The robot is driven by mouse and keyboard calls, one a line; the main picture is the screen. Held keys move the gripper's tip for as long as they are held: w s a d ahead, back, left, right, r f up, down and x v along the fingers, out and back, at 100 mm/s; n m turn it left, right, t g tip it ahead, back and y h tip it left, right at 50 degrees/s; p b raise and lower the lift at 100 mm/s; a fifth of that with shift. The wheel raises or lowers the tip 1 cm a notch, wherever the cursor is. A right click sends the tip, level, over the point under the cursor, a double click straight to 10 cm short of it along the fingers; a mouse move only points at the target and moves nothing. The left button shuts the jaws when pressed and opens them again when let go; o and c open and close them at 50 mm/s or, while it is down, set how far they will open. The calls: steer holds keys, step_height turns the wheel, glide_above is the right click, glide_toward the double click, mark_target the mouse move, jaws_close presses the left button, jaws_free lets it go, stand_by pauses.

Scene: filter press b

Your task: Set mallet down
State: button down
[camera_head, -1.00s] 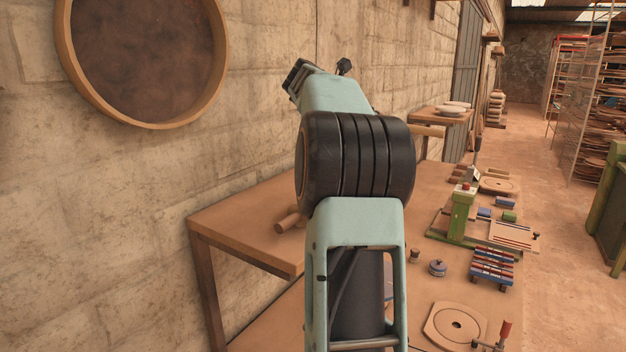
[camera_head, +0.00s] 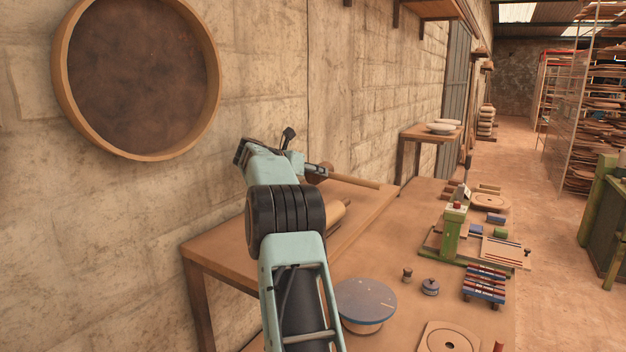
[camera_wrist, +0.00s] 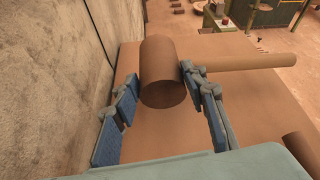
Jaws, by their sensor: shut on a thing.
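The mallet is brown, with a thick cylindrical head (camera_wrist: 163,75) and a long round handle (camera_wrist: 245,62) pointing right in the wrist view. My gripper (camera_wrist: 162,80) is shut on the head, one blue-padded finger on each side. In the head view my gripper (camera_head: 318,169) is beyond my arm, and the mallet handle (camera_head: 352,179) sticks out to its right over the raised wooden table (camera_head: 225,250). The wrist view shows the brown tabletop (camera_wrist: 155,135) below the head. I cannot tell whether the mallet touches it.
A brown cylinder (camera_head: 338,213) lies on the raised table, close to my arm. The block wall (camera_head: 250,90) runs along the left. The lower bench (camera_head: 400,235) holds a blue-grey round disc (camera_head: 365,300), a green press (camera_head: 455,222) and a striped rack (camera_head: 485,284).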

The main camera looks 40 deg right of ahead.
steer(key=shift+s+f, duration=0.1)
steer(key=shift+f, duration=1.1)
steer(key=shift+f, duration=0.1)
steer(key=c, duration=1.2)
jaws_free()
steer(key=b+v, duration=0.3)
steer(key=v, duration=0.9)
